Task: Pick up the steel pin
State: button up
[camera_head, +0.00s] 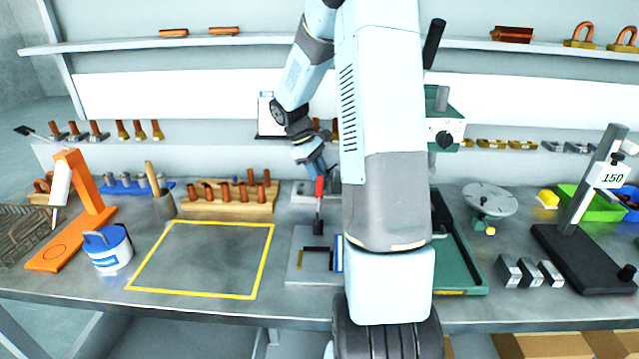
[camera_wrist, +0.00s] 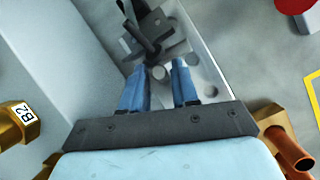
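My gripper (camera_head: 317,168) reaches down behind the bench's middle, partly hidden by my arm. In the wrist view its two blue fingers (camera_wrist: 160,85) stand apart. Just beyond the fingertips is a dark grey metal piece with a rod and a cross-shaped body (camera_wrist: 150,42). It stands over a pale grey block (camera_wrist: 207,72) with round holes. A small pale round end shows between the fingertips; I cannot tell whether it is the steel pin. I see no contact with the fingers. Several grey cylinders stand in a blue tray (camera_head: 115,189) at left in the head view.
A wooden rack (camera_head: 228,205) of copper pins stands left of my gripper. A red-and-black upright tool (camera_head: 319,200) is close to it. Brass pieces, one marked B2 (camera_wrist: 22,118), flank my gripper. The yellow-outlined square (camera_head: 205,260) is clear.

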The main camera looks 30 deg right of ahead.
jog(key=shift+f, duration=0.15)
grip_shut()
dwell(0.4)
